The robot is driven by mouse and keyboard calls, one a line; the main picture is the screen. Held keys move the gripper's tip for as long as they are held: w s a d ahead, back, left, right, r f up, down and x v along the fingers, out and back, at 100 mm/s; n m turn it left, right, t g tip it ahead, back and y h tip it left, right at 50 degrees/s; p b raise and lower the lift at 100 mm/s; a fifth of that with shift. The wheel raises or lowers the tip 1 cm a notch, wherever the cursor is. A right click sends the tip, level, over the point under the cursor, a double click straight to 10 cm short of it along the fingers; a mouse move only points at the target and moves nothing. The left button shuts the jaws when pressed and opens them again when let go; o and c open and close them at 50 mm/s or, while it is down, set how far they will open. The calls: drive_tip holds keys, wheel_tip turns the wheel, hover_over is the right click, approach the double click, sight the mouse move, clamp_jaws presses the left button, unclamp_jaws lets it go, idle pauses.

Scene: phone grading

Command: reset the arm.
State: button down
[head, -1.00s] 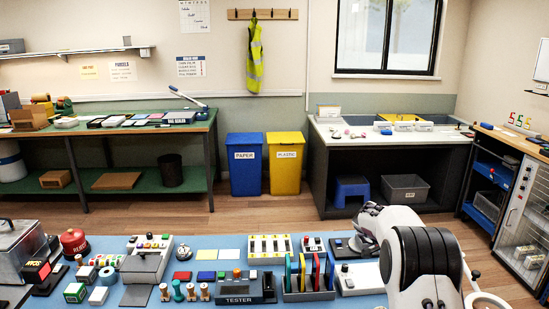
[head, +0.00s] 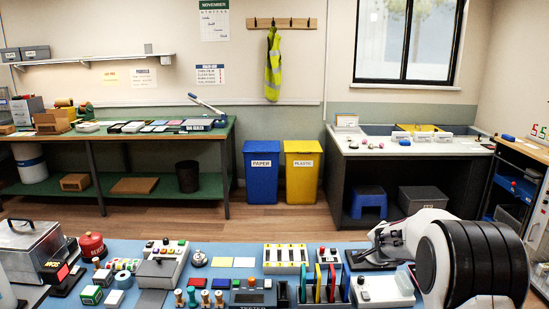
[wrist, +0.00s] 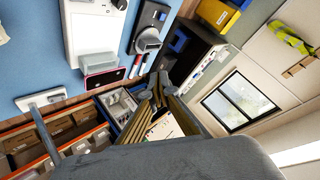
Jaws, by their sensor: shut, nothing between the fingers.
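My gripper (head: 376,254) is at the right of the head view, low over the back right of the blue work table (head: 340,247). It is shut with nothing visible held in it. My white and black arm runs from it to the right edge of the table.
Beneath and left of my gripper are a rack of coloured upright pieces (head: 325,283), a white device (head: 383,290) and a tester (head: 253,297). A metal box (head: 32,250) stands at the far left. The air above the table's left and middle is clear.

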drive_tip(key=s+a+r+n+g+y, duration=0.2)
drive_tip(key=s+a+r+n+y, duration=0.1)
drive_tip(key=s+a, duration=0.6)
drive_tip(key=s+a+r+n+g+y, duration=0.1)
drive_tip(key=s+a+r+n+y, duration=0.2)
drive_tip(key=s+a, duration=0.65)
drive_tip(key=s+d+r+n+h, duration=0.1)
drive_tip(key=s+n, duration=0.2)
drive_tip(key=s, duration=1.4)
drive_tip(key=s+d+r+n+g+h, duration=0.1)
drive_tip(key=s+d+r+n, duration=0.1)
drive_tip(key=s, duration=1.5)
drive_tip(key=shift+n+g, duration=0.3)
drive_tip(key=shift+n, duration=0.2)
